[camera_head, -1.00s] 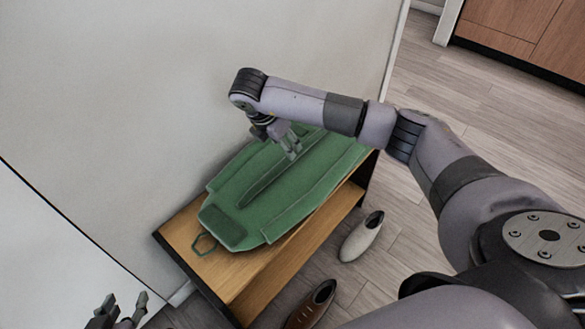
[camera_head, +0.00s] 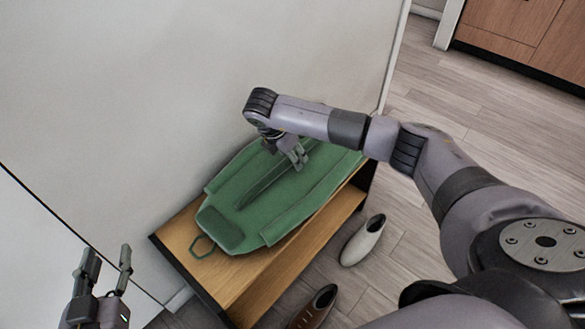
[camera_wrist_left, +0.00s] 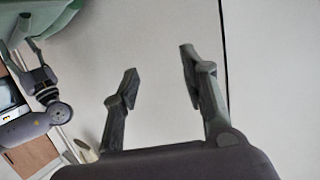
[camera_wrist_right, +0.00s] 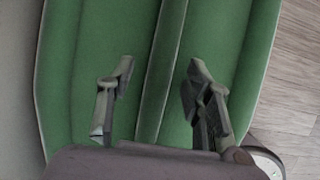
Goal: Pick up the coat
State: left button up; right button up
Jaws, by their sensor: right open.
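The green coat (camera_head: 270,190) lies flat on top of a low wooden bench, with a loop at its near left end. My right gripper (camera_head: 300,160) points down at the coat's upper middle. In the right wrist view the right gripper (camera_wrist_right: 158,80) is open over the coat (camera_wrist_right: 215,40), its fingers either side of a lengthwise seam, with nothing between them. I cannot tell whether the fingertips touch the cloth. My left gripper (camera_head: 108,265) is at the lower left, away from the coat. In the left wrist view the left gripper (camera_wrist_left: 155,75) is open and empty before a pale wall.
The bench (camera_head: 182,238) stands against a pale wall (camera_head: 120,90). A light shoe (camera_head: 362,240) and a brown shoe (camera_head: 314,308) are on the floor beside it. Wooden cabinets (camera_head: 520,30) stand at the upper right. The floor between is clear.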

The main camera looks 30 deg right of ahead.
jog(key=shift+f, duration=0.2)
dwell(0.7)
grip_shut()
dwell(0.5)
jog(key=shift+s+f, duration=0.1)
dwell(0.4)
